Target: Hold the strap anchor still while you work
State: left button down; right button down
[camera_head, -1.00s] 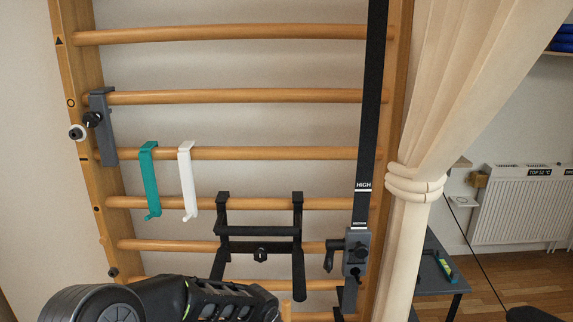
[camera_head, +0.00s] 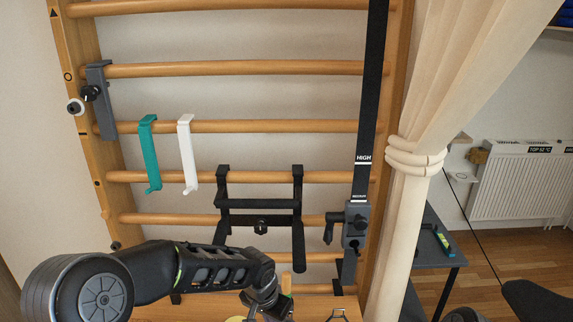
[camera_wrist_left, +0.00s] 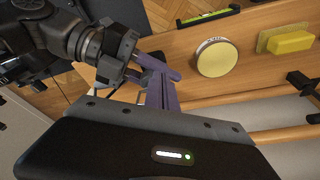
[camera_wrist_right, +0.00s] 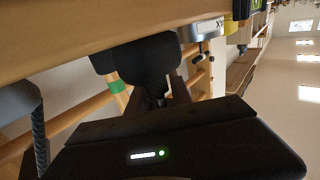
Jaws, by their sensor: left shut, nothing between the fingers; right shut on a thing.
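The strap anchor (camera_head: 355,228) is a grey clamp with a black knob and side lever. It sits low on the right of the wall bars, on a black strap (camera_head: 371,90) marked HIGH and MEDIUM. My left gripper (camera_head: 268,304) is at the bottom of the head view, left of and below the anchor and apart from it. In the left wrist view its purple-grey fingers (camera_wrist_left: 155,85) are shut and empty. My right gripper (camera_wrist_right: 165,90) is shut on a dark rounded thing (camera_wrist_right: 138,60) in the right wrist view. I cannot tell what that thing is. The right gripper is not clear in the head view.
A black bar frame (camera_head: 258,204), a green hook (camera_head: 150,155) and a white hook (camera_head: 188,155) hang on the wall bars. Another grey clamp (camera_head: 104,110) is at upper left. A beige curtain (camera_head: 415,130) hangs right of the strap. A yellow disc (camera_wrist_left: 216,58) and sponge (camera_wrist_left: 290,43) lie on wood.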

pick_arm(q)
jog(key=v, duration=0.3)
jog(key=shift+w+d+r, duration=0.2)
jog(key=shift+w, duration=0.05)
jog(key=d, duration=0.1)
jog(key=s+d+r, duration=0.1)
jog(key=shift+d, duration=0.3)
jog(key=shift+f, duration=0.1)
jog(key=s+x, duration=0.1)
jog(key=x, duration=0.5)
jog(key=shift+a+f, duration=0.35)
jog(key=shift+f, duration=0.15)
jog(key=shift+w, duration=0.25)
dwell(0.6)
jog(key=shift+w+a, duration=0.1)
jog(key=shift+a, duration=0.2)
